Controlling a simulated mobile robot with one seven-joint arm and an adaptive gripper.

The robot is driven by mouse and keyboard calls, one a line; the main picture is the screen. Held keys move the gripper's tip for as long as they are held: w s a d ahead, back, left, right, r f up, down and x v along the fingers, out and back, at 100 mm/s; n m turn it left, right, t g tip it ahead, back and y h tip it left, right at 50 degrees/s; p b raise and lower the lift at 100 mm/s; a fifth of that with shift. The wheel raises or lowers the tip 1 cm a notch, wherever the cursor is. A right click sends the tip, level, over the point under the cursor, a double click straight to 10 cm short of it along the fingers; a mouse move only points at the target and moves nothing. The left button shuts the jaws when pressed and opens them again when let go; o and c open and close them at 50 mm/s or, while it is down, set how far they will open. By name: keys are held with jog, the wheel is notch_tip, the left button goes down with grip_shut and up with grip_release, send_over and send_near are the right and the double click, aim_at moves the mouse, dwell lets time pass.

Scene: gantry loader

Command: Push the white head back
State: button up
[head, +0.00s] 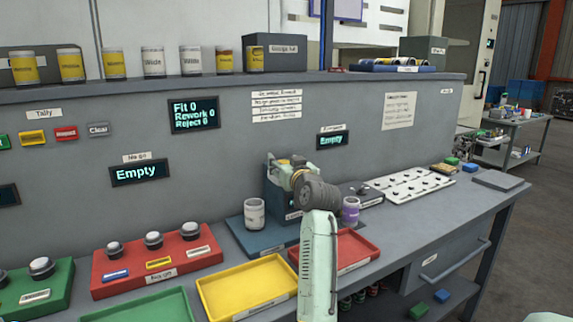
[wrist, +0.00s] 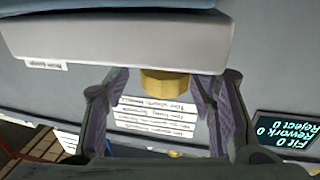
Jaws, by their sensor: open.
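A broad white block (wrist: 120,45), which looks like the white head, fills the top of the wrist view, with a blue-grey part beyond it. A yellow piece (wrist: 180,84) sits against its edge. My gripper (wrist: 162,84) is open, with its two purple-padded fingers on either side of the yellow piece; I cannot tell whether they touch anything. In the head view a blue-grey machine (head: 278,200) stands on the bench behind my wrist. My arm hides much of it, and the white head and fingers are not clear there.
A white-labelled can (head: 254,215) stands left of the machine and a purple-labelled can (head: 351,211) right of it. A yellow tray (head: 250,287) and a red tray (head: 357,249) lie in front. A white holed board (head: 412,186) lies farther right.

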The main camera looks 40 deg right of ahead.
jog(key=v, duration=1.2)
dwell(0.3)
